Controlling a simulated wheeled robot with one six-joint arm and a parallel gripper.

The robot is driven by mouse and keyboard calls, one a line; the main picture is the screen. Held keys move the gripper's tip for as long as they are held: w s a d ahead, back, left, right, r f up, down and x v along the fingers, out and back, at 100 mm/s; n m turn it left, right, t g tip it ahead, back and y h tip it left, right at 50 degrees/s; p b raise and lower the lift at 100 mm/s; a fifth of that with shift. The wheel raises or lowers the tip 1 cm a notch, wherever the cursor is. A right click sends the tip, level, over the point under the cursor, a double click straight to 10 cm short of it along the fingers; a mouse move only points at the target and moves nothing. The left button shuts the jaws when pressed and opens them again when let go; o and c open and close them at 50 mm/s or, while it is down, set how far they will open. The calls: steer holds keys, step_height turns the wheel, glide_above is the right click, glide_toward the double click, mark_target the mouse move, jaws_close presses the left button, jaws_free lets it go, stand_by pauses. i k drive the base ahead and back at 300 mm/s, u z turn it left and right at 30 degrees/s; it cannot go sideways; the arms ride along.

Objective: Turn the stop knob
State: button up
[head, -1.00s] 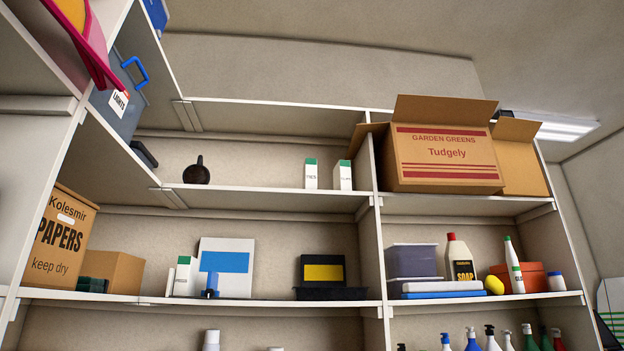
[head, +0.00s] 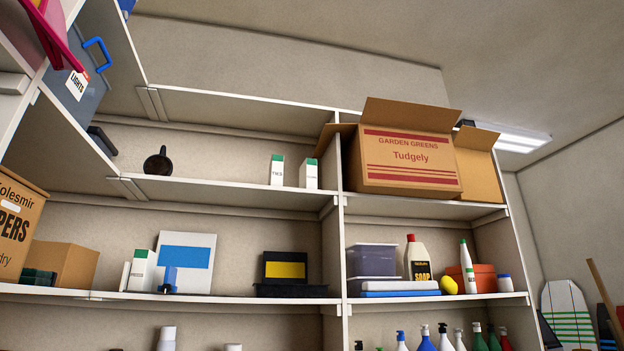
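I do not see a stop knob or an ice maker in the head view. My gripper is not in view either. The head view is tilted up at storage shelves (head: 230,192) against a wall.
An open cardboard box (head: 408,160) stands on the right upper shelf. A soap bottle (head: 418,260), a grey bin (head: 371,260) and several bottles stand lower. A cardboard papers box (head: 18,228) is at the left edge. A striped board (head: 567,312) stands at the right.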

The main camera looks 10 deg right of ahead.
mark_target(166, 289)
steer(key=k, duration=0.55)
steer(key=u, duration=0.7)
steer(key=i, duration=0.85)
steer(key=z, duration=0.2)
